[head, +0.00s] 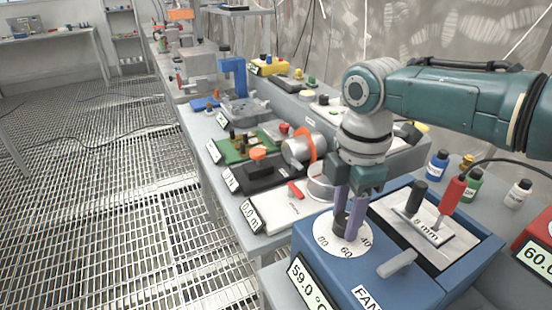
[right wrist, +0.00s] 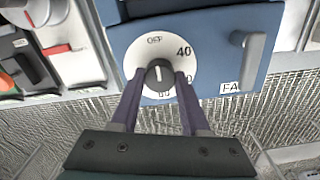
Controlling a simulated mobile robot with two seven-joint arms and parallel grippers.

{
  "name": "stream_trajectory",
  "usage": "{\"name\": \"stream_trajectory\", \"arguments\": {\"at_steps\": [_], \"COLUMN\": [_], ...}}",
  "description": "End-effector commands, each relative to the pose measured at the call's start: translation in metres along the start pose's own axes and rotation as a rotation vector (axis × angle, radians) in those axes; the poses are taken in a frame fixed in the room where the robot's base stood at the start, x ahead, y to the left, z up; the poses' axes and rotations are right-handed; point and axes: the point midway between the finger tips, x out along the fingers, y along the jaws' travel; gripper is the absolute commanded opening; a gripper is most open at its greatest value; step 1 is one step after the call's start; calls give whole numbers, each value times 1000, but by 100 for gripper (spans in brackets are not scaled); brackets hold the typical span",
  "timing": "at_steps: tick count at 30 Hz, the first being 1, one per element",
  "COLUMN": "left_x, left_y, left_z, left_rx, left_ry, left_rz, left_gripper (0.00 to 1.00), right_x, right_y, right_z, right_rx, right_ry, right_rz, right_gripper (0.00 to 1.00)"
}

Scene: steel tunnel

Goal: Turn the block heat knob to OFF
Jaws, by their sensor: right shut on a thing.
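The block heat knob (right wrist: 160,75) is a dark round knob at the centre of a white dial (right wrist: 138,50) marked OFF, 40, 60 and 80. In the right wrist view, OFF is at the top and 40 at the upper right; the lower numbers are partly covered by my fingers. The knob's pointer is too small to read surely. The dial (head: 322,227) sits on the blue heater box (head: 375,262), whose display (head: 311,284) reads 59.0 °C. My right gripper (head: 348,228) comes down from above, its purple fingers shut on the knob's two sides. My left gripper is not in view.
A grey fan lever (head: 397,265) stands close to the dial. A black post and red-handled probe (head: 452,197) rise from the box's metal top. Bottles (head: 437,165) stand behind it. A white plate with a red handle (head: 283,204) lies to the left.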

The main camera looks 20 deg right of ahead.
Motion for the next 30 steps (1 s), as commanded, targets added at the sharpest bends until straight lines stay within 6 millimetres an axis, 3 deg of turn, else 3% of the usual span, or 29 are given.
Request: {"name": "stream_trajectory", "arguments": {"at_steps": [4, 5, 12, 22, 30], "left_x": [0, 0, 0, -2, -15], "left_y": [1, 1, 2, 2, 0], "left_z": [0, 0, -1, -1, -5], "left_rx": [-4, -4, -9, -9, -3], "left_ry": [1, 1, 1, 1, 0], "left_rz": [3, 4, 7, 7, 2], "left_gripper": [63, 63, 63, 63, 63], "right_x": [0, 0, 0, -4, -53], "right_y": [0, 0, 0, 0, 1], "right_z": [-1, -1, 0, 0, 0], "right_rx": [-3, -3, -1, 0, -3], "right_ry": [1, 1, 0, 0, -1], "right_rz": [0, 0, 0, 1, 5], "right_gripper": [0, 47, 74, 76, 76]}}
